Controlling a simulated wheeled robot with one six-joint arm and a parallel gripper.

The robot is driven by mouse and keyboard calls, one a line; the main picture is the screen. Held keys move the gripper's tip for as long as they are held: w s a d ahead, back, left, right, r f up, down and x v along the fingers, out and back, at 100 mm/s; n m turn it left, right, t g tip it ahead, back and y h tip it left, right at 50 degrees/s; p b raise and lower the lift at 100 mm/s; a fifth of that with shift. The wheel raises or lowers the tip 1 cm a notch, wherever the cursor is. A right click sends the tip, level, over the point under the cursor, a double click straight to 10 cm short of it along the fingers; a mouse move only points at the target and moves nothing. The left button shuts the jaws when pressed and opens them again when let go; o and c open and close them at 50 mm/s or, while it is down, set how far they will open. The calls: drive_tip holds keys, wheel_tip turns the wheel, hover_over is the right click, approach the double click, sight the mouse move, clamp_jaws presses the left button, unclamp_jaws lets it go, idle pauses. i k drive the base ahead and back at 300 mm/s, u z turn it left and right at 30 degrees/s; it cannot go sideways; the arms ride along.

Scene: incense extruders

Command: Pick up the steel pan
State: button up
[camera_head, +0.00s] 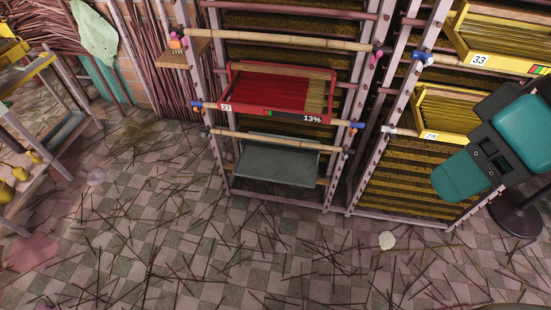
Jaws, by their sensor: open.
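A grey, metal-looking shallow pan (277,163) sits low in the middle rack, below a red tray marked 27. It is the likeliest steel pan, but I cannot tell its material for sure. It is tilted towards me and looks empty. Part of its back edge is behind a bamboo pole. Teal and dark links of my arm show at the right, in front of the right rack and well apart from the pan. The jaws of my gripper do not show.
The red tray (232,84) of incense sticks juts out above the pan. Yellow trays (415,128) stick out of the right rack. A wooden shelf cart (18,187) stands at left. Thin sticks litter the checkered floor (215,262), and a pale scrap (387,240) lies there.

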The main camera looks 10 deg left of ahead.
sight(262, 160)
drive_tip(key=u, duration=2.35)
drive_tip(key=i, duration=1.25)
drive_tip(key=z, duration=2.65)
